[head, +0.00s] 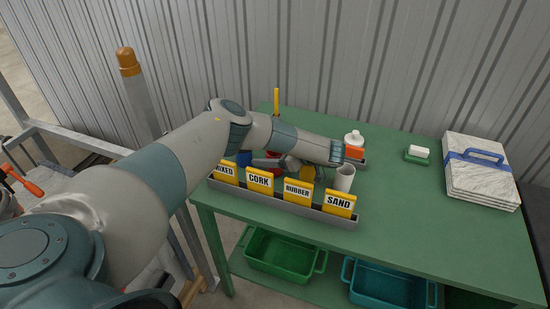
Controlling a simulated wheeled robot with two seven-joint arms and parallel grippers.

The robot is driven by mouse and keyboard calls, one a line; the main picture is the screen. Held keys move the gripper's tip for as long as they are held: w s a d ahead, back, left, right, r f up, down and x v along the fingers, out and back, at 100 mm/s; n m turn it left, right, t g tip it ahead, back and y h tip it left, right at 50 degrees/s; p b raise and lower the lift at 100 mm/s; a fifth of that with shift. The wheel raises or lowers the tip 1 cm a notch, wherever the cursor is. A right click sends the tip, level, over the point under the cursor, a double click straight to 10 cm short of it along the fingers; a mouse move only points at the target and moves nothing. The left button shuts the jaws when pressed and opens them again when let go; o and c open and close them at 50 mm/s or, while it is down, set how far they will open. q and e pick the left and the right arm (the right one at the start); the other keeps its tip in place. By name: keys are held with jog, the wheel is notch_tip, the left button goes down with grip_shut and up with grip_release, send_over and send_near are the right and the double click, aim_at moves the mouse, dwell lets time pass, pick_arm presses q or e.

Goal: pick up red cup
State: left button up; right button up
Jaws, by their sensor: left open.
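The red cup (262,162) stands in the labelled tray (286,206) behind the CORK sign, and is partly hidden by my left arm and gripper. My left gripper (283,163) is open, close beside the red cup at its right side. My forearm and wrist cover much of it, so I cannot tell whether its fingers are around the cup or touching it. My right gripper is not in view.
A blue cup (244,159) is left of the red one; a yellow cup (307,173) and a white cup (344,178) are to the right. Behind stands a white-topped bottle (354,142). A brush (418,153) and stacked slabs (481,172) lie right. The table's (425,225) front right is clear.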

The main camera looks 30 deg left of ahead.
aim_at(278, 157)
pick_arm(q)
jog(key=shift+a+f, duration=0.25)
jog(key=shift+a, duration=0.25)
jog(key=c, duration=1.2)
jog(key=shift+r+b, duration=0.55)
jog(key=d+b, duration=0.1)
jog(key=d, duration=0.2)
jog(key=d+b, duration=0.1)
jog(key=shift+w+d+f+b, duration=0.15)
jog(key=shift+d+f+b, duration=0.1)
jog(key=shift+b, duration=0.05)
notch_tip(278, 157, up, 14)
jog(key=b, duration=0.1)
jog(key=shift+a+r, duration=0.2)
jog(key=shift+a, duration=0.05)
